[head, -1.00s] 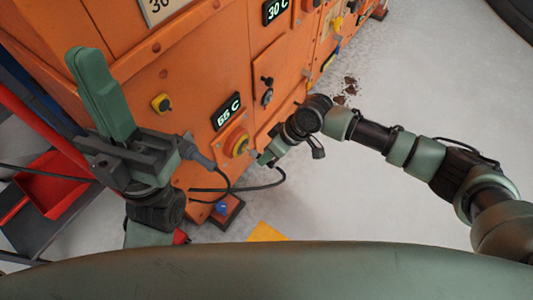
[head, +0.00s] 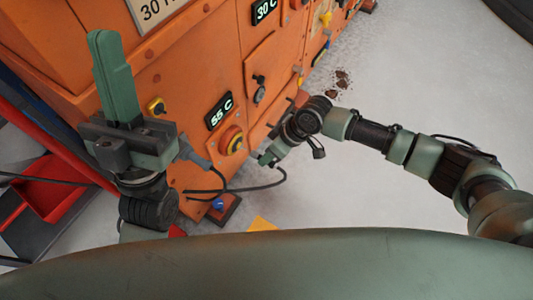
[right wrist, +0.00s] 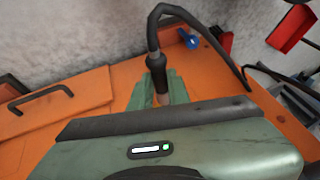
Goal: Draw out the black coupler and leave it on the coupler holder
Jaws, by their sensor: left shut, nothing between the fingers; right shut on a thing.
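My right gripper (head: 266,158) is shut on the black coupler (right wrist: 160,76), low in front of the orange cabinet (right wrist: 115,120). In the right wrist view the coupler stands between the green fingers, with its black cable (right wrist: 200,25) arching up and to the right. The fingers hide its lower end, so I cannot tell whether it touches a socket. My left gripper (head: 112,75) is shut and empty, its green fingers pointing up at the left of the head view. A grey connector (head: 192,153) with a cable shows right of it. I cannot clearly make out the coupler holder.
The cabinet carries a yellow-and-red knob (head: 232,140), a 55 C display (head: 219,110) and a smaller yellow knob (head: 156,106). A blue knob (head: 218,204) sits low. A red tray (head: 50,190) stands at left. Grey floor is open at right.

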